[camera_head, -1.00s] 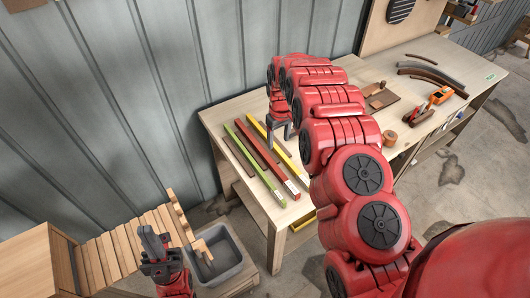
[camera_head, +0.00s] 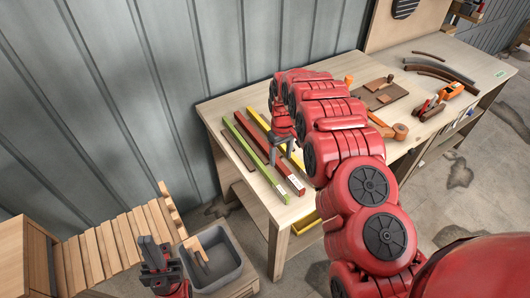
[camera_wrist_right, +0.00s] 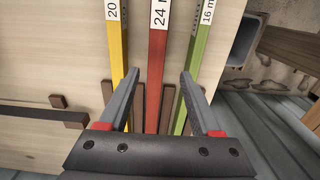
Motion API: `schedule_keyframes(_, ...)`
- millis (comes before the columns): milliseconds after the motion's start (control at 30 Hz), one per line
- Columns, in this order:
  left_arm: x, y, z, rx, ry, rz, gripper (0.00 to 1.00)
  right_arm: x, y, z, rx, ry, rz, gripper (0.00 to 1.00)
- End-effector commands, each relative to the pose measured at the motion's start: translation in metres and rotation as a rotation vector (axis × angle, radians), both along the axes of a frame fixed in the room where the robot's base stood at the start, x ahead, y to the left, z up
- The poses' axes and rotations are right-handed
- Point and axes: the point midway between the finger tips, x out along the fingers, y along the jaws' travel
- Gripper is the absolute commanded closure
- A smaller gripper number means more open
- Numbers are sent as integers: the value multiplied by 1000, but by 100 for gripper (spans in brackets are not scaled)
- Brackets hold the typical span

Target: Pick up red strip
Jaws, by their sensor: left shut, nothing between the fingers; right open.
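The red strip (camera_head: 287,173) lies on the workbench between a green strip (camera_head: 254,161) and a yellow strip (camera_head: 258,119). In the right wrist view the red strip (camera_wrist_right: 156,60) carries a white "24" label, with the yellow strip (camera_wrist_right: 117,50) to its left and the green strip (camera_wrist_right: 193,65) to its right. My right gripper (camera_wrist_right: 160,75) is open, with one finger on each side of the red strip in the picture. I cannot tell its height above it. In the head view my right gripper (camera_head: 285,148) is over the strips. My left gripper (camera_head: 150,252) is shut and empty, away from the bench.
Beside my left gripper are a grey bin (camera_head: 222,272) with wooden pieces and a slatted wooden rack (camera_head: 108,245). Curved dark strips (camera_head: 440,70), an orange tool (camera_head: 450,90) and a clamp (camera_head: 428,108) lie farther right on the bench (camera_head: 350,68).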

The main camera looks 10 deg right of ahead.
Motion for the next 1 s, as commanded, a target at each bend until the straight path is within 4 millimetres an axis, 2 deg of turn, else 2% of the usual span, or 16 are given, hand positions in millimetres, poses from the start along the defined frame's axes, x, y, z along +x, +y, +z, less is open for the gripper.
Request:
schedule_keyframes(133, 0, 0, 10, 0, 0, 0, 100, -1, -2, -5, 0, 1, 0, 35)
schedule_keyframes(333, 0, 0, 29, 0, 0, 0, 100, -5, -8, -27, 0, 4, -1, 35)
schedule_keyframes(533, 0, 0, 33, 0, 0, 0, 100, -4, -8, -49, -1, 3, 0, 35)
schedule_keyframes(767, 0, 0, 32, 0, 0, 0, 100, -3, -8, -51, -1, 0, 0, 35)
schedule_keyframes(867, 0, 0, 32, 0, 0, 0, 100, -3, -8, -50, -1, 0, 0, 49)
schedule_keyframes(1000, 0, 0, 32, 0, 0, 0, 100, -3, -8, -50, -1, 0, 0, 75)
